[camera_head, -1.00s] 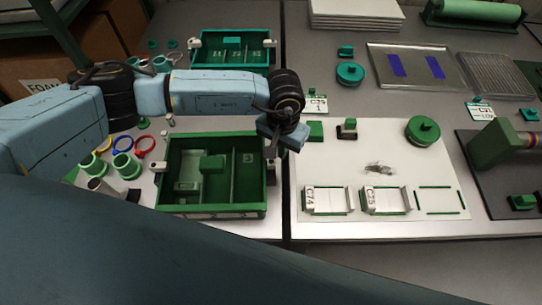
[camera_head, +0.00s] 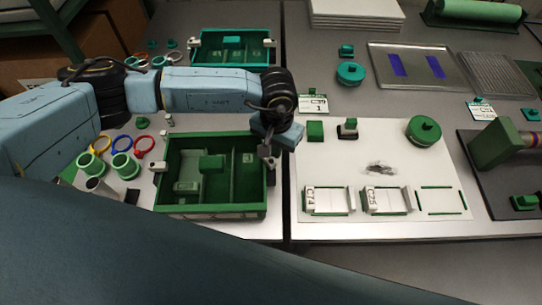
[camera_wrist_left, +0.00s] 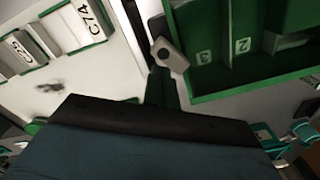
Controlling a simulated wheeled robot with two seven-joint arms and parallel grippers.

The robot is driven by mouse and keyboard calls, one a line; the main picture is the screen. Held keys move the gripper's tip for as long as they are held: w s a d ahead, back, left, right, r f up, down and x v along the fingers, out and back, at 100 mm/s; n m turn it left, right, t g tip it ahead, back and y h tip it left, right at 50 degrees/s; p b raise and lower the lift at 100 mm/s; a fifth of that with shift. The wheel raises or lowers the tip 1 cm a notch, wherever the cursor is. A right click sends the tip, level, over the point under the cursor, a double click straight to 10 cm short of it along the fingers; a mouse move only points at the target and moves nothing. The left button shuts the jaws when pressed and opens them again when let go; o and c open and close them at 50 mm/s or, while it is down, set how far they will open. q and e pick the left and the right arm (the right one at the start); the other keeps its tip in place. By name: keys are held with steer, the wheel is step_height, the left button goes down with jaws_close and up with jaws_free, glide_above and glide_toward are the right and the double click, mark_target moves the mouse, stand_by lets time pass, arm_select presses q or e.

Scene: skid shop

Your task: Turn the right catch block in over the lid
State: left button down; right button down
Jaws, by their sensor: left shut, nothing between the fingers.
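The green divided box (camera_head: 212,210) stands on the left bench, its compartments visible from above; I cannot make out a separate lid. The right catch block (camera_wrist_left: 169,54) shows in the left wrist view as a small pale block with a dark hole, beside the box wall. In the head view it is mostly hidden by my gripper. The left catch block (camera_head: 157,166) sits at the box's left wall. My left gripper (camera_head: 266,151) is shut and empty, pointing down at the box's right edge, close to the right catch block. Whether they touch is unclear. My right gripper is out of view.
A white mat (camera_head: 330,165) with labelled holders and a round green lidded piece (camera_head: 423,131) lies right of the box. Green cups (camera_head: 125,165) and coloured rings stand left. A teal box (camera_head: 232,60) is behind, beyond my left arm.

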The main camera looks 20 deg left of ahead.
arm_select(q)
steer(key=shift+a, duration=0.15)
steer(key=shift+s+a, duration=0.15)
steer(key=shift+a, duration=0.1)
stand_by(0.6)
steer(key=shift+s+a, duration=0.1)
steer(key=shift+a, duration=0.05)
steer(key=shift+s+a, duration=0.15)
steer(key=shift+s, duration=0.1)
stand_by(0.3)
steer(key=shift+r+p, duration=1.45)
steer(key=shift+r, duration=2.1)
